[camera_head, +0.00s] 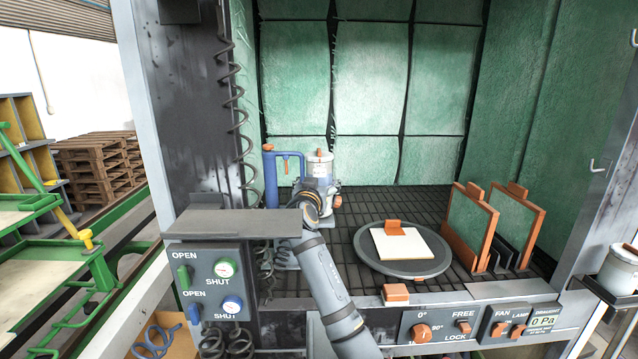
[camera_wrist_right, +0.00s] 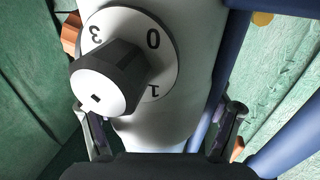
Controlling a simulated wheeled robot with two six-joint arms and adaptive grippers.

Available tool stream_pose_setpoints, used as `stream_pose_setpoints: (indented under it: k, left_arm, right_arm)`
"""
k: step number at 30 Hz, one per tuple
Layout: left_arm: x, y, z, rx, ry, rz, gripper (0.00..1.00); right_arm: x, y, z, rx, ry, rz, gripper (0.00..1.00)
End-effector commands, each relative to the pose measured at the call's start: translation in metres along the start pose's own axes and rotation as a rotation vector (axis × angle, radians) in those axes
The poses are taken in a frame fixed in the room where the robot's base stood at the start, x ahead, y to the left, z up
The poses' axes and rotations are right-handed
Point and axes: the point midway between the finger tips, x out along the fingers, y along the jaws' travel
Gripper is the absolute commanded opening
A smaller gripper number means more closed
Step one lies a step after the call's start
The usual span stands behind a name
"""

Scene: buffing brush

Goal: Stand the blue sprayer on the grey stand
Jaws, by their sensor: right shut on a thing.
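The blue sprayer has a thick blue upright tube (camera_head: 270,182) with an orange top, a thin blue tube beside it and a pale grey body (camera_head: 320,170) with an orange-topped lid. In the right wrist view, its pale body (camera_wrist_right: 165,125) with a black dial knob (camera_wrist_right: 110,78) fills the space between the fingers. My right gripper (camera_head: 312,200) is shut on this body, above the booth floor. A flat grey ledge (camera_head: 225,222) lies in front of the blue tube; I cannot tell whether it is the grey stand. The sprayer's lower end is hidden. My left gripper is not in view.
A dark turntable (camera_head: 370,265) carrying a white panel is right of my arm. Orange-framed filters (camera_head: 520,228) stand further right. A control box (camera_head: 210,280) hangs under the ledge. Coiled hoses (camera_head: 235,95) hang at left. The slatted floor behind the turntable is clear.

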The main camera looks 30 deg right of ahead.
Motion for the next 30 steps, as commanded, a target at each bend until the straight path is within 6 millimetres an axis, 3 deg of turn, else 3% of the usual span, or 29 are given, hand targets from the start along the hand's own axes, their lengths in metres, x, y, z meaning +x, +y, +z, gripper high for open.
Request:
stream_pose_setpoints:
  k: [30]
  left_arm:
    - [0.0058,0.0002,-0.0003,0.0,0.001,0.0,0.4]
  right_arm:
    - [-0.0003,0.0002,0.0035,0.003,0.005,-0.001,0.14]
